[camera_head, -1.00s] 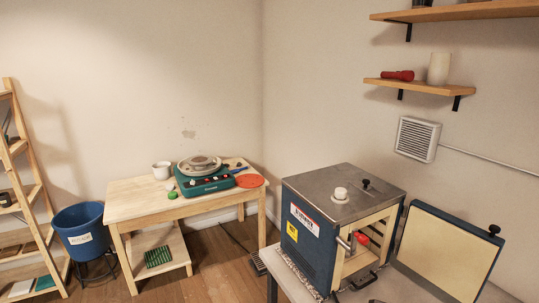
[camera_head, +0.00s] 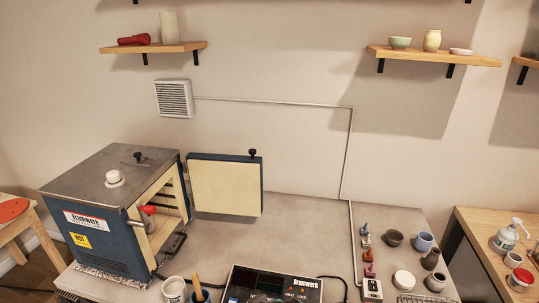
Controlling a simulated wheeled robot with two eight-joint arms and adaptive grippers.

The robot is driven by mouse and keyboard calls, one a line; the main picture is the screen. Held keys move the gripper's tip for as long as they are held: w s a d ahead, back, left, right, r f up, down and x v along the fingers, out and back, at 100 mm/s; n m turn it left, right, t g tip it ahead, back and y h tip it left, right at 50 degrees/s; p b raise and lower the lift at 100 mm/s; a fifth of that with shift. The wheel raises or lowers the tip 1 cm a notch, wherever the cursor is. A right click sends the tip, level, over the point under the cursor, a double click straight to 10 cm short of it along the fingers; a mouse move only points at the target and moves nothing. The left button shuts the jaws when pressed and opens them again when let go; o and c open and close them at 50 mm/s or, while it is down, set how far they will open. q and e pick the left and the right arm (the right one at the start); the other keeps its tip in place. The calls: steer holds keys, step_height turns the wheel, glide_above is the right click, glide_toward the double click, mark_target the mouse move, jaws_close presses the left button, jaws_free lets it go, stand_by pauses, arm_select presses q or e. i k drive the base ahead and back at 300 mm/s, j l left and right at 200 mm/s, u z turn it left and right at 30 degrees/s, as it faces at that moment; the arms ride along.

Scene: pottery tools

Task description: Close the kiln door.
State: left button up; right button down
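The kiln (camera_head: 105,237) is a blue box with a grey metal top, standing at the left end of the grey table. Its front opening faces right and shows a pale interior with something red (camera_head: 148,210) at the opening. The kiln door (camera_head: 224,188) stands wide open, swung out to the right from the kiln's back edge. Its cream inner face is toward me, with a blue rim and a black knob (camera_head: 252,153) on top. Neither of my grippers is in view.
A control box (camera_head: 271,287), a cup (camera_head: 174,290) and a tool holder stand at the table's front. Several small pots, including a blue cup (camera_head: 423,242), stand at the right. The table (camera_head: 300,235) is clear between door and pots. Shelves hang above.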

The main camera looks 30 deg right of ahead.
mark_target(227, 184)
steer(key=z, duration=0.7)
steer(key=i+j+z, duration=0.2)
steer(key=i+z, duration=0.15)
